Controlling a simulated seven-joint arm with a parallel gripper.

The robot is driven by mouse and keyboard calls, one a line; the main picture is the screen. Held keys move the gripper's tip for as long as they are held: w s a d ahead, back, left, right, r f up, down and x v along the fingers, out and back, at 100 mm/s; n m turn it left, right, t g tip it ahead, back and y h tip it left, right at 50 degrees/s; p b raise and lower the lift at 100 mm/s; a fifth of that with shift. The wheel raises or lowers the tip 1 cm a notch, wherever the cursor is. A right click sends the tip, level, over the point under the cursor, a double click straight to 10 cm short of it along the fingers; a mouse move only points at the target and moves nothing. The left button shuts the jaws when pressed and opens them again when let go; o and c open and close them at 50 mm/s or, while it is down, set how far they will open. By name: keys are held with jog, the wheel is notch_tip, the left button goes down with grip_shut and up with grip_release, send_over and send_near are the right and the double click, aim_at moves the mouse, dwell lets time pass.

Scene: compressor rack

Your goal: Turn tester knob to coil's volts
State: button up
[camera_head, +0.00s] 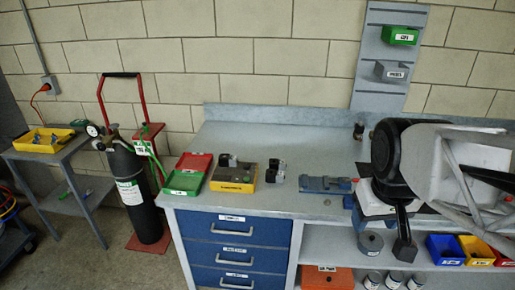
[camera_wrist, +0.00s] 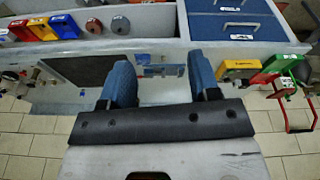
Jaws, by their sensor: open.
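My gripper (camera_wrist: 161,85) shows in the wrist view with its two blue fingers wide apart and nothing between them. I cannot make out a tester knob or read any voltage marking. A pale box with red and blue edges (camera_head: 374,207) stands on the bench at the right, partly behind my arm; it may be the tester. In the wrist view a dark panel (camera_wrist: 80,70) lies left of the fingers. Small black-and-grey blocks, possibly coils (camera_head: 277,172), stand beside a labelled yellow box (camera_head: 235,186).
A blue-grey fixture (camera_head: 326,185) lies on the bench mid-right. Red and green trays (camera_head: 184,183) are at the bench's left end. Blue drawers (camera_head: 233,229) and a shelf with coloured bins (camera_head: 445,249) sit below. A gas cylinder (camera_head: 133,190) stands left. The bench's back middle is clear.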

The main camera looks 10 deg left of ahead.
jog(key=w+a+r+n, duration=0.1)
jog(key=w+a+n, duration=0.2)
jog(key=w, duration=0.4)
jog(key=w+a+n, duration=0.2)
jog(key=w+a, duration=0.1)
jog(key=w, duration=0.5)
jog(key=n+g, duration=0.2)
jog(key=n, duration=1.1)
send_over(246, 165)
jog(key=f, duration=1.5)
jog(key=shift+s+d, duration=0.2)
jog(key=shift+d, duration=0.15)
jog(key=shift+w+a+f, duration=0.2)
jog(key=shift+a, duration=0.1)
jog(key=shift+f, duration=0.1)
jog(key=shift+w+f, duration=0.15)
jog(key=shift+f, duration=3.65)
jog(key=c, duration=0.9)
